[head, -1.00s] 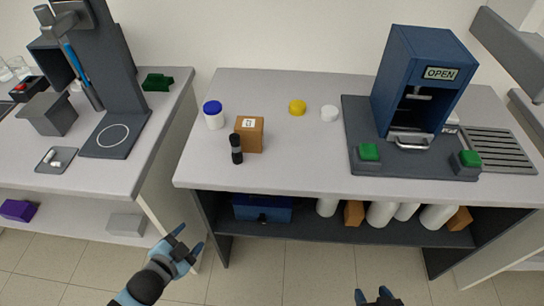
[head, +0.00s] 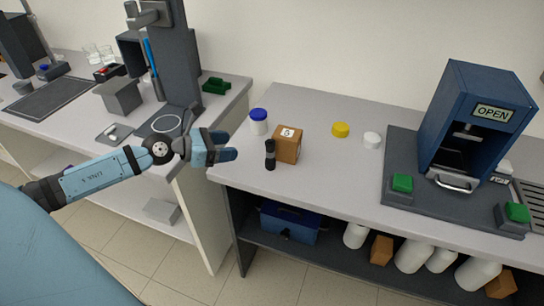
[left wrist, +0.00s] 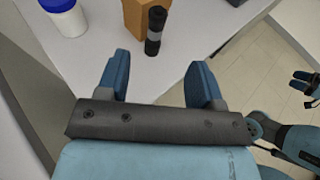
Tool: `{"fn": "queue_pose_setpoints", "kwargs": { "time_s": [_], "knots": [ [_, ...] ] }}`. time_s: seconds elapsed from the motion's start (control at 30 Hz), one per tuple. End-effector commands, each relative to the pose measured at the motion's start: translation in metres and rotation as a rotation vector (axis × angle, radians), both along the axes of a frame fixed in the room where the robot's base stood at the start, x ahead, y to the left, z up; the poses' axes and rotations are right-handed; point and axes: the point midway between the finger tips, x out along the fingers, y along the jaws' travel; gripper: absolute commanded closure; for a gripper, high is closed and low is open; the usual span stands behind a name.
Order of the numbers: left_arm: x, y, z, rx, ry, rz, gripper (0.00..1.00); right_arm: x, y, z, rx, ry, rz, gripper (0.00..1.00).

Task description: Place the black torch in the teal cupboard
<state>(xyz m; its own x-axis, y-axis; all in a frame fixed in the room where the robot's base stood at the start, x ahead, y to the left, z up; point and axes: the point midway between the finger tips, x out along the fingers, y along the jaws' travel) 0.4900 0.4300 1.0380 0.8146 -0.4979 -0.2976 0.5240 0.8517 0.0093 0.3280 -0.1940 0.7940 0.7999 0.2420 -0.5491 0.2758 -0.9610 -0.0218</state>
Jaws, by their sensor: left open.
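The black torch (head: 270,154) stands upright on the middle bench, just left of a brown box, near the bench's front left. It also shows in the left wrist view (left wrist: 155,30), beyond the gap between my fingers. My left gripper (head: 230,146) is open and empty, left of the torch and apart from it, over the bench's left end. Its two blue fingers (left wrist: 160,68) point toward the torch's side. My right gripper (left wrist: 305,88) shows small at the right edge of the left wrist view; its jaw state is unclear. No teal cupboard shows in either view.
The brown box (head: 288,144) stands right beside the torch. A blue-lidded white jar (head: 258,122) stands behind left. A yellow lid (head: 340,129), a white lid (head: 372,140) and a blue press (head: 475,125) stand right. A blue toolbox (head: 290,222) sits on the lower shelf.

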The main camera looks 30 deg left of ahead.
Motion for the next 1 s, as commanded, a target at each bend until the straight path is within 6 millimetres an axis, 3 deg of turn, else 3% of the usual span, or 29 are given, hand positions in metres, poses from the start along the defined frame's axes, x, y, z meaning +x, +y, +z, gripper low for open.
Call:
{"fn": "queue_pose_setpoints", "kwargs": {
  "time_s": [0.4, 0.73, 1.0],
  "knots": [
    [0.049, -0.029, -0.015, -0.009, -0.001, 0.004, 0.39, 0.000, 0.000, 0.012, -0.001, -0.001, 0.001, 0.44],
    [0.067, -0.041, -0.024, -0.009, 0.002, 0.002, 0.39, 0.000, 0.000, 0.015, 0.000, 0.000, 0.000, 0.44],
    [0.099, -0.057, -0.035, -0.009, 0.000, 0.002, 0.39, 0.000, 0.000, 0.021, 0.000, 0.000, 0.000, 0.44]
  ]
}}
